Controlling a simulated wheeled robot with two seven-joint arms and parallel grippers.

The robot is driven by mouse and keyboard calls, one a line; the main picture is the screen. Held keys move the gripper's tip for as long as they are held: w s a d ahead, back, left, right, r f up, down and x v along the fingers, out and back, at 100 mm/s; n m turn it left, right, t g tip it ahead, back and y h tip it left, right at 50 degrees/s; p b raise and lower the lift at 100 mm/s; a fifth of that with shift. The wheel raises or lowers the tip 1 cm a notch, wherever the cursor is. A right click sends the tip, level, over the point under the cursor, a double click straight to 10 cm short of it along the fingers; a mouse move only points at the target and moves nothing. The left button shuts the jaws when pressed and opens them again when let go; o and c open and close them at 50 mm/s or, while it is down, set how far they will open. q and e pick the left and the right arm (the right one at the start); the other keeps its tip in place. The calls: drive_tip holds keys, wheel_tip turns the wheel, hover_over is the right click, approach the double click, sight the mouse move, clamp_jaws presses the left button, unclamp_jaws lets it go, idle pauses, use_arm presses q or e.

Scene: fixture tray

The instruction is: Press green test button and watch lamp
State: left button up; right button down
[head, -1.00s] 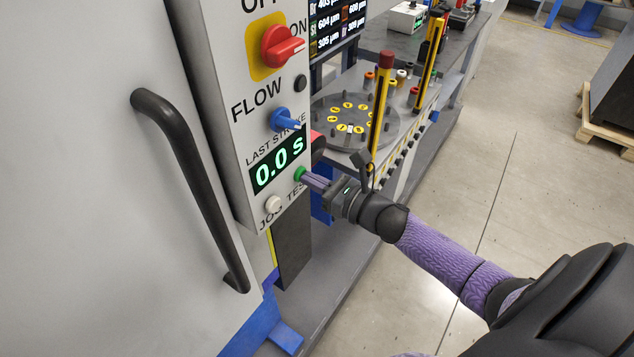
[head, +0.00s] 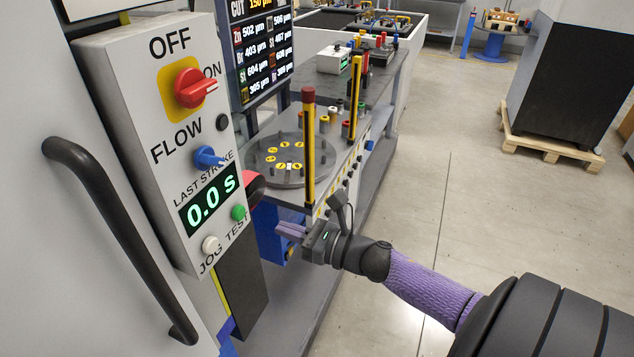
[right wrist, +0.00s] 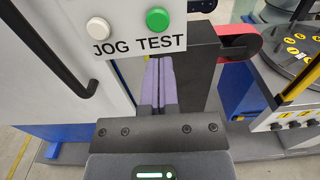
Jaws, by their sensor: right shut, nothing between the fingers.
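The green test button (head: 238,212) is on the lower right of the grey control box (head: 120,100), above the word TEST. It also shows in the right wrist view (right wrist: 157,19). My right gripper (head: 280,230) is shut and empty, with its purple fingers to the right of the button and apart from it. In the right wrist view the fingers (right wrist: 158,62) point up at the area below the TEST label. The display (head: 210,205) beside the button reads 0.0 s. I cannot make out a lamp for the test. My left gripper is not in view.
A white JOG button (head: 210,244) is left of the green one. A black door handle (head: 115,230) stands out at the left. A round plate with yellow markers (head: 287,160) and a yellow post (head: 308,150) stand behind my right gripper.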

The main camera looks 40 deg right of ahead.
drive_tip(key=v, duration=0.5)
drive_tip(key=s+d+f+m+g+h+b, duration=0.1)
drive_tip(key=s+f+m+g+h+b, duration=0.25)
drive_tip(key=f+m, duration=0.85)
drive_tip(key=s+f+m+g+h, duration=0.2)
drive_tip(key=s+f+m+h, duration=0.3)
drive_tip(key=f+m, duration=0.65)
drive_tip(key=s+a+f+m+g+b, duration=0.1)
drive_tip(key=s+a+f+m+g, duration=0.2)
drive_tip(key=s+f, duration=0.3)
drive_tip(key=s+a+f+m+g+y+b, duration=0.1)
drive_tip(key=s+a+f+m+g, duration=0.3)
drive_tip(key=s, duration=0.5)
drive_tip(key=s+a+f+m+g+b, duration=0.1)
drive_tip(key=s+a+f+m+g, duration=0.2)
drive_tip(key=s+a+f+m, duration=0.2)
drive_tip(key=s+f+m, duration=0.2)
drive_tip(key=s+f, duration=0.1)
drive_tip(key=f, duration=0.1)
drive_tip(key=shift+s+f, duration=0.25)
drive_tip(key=shift+s, duration=0.05)
drive_tip(key=shift+a+m+g, duration=0.1)
drive_tip(key=shift+m+g, duration=0.15)
